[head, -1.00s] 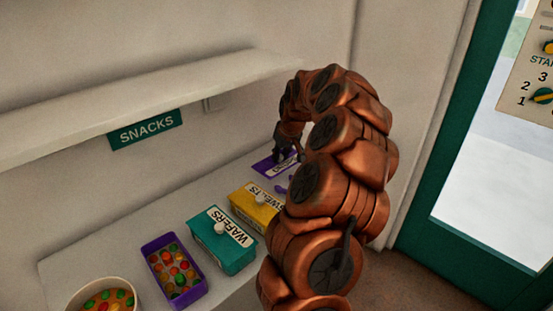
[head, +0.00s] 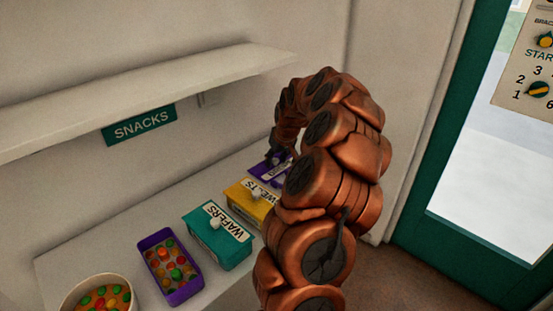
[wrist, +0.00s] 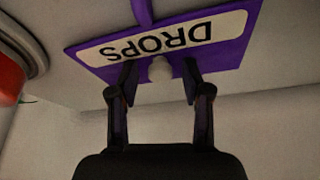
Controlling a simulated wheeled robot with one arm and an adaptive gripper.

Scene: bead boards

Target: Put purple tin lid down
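The purple tin lid (head: 258,171), with a white label, is at the far right end of the grey counter, partly hidden by my arm. In the wrist view the lid (wrist: 225,55) has a label reading DROPS and a pale round knob. My gripper (wrist: 161,78) has its fingers on either side of the knob, with gaps showing between fingers and knob. It also shows in the head view (head: 281,156), over the lid. Whether the lid rests fully on the counter is hard to tell. An open purple tin (head: 187,291) holds several coloured sweets at the front left.
A teal WAFERS tin (head: 228,255) and a yellow SWEETS tin (head: 240,208), both lidded, stand between the open tin and the purple lid. A bowl (head: 69,302) of sweets is at front left. A shelf (head: 150,85) hangs above, with a SNACKS sign (head: 139,124).

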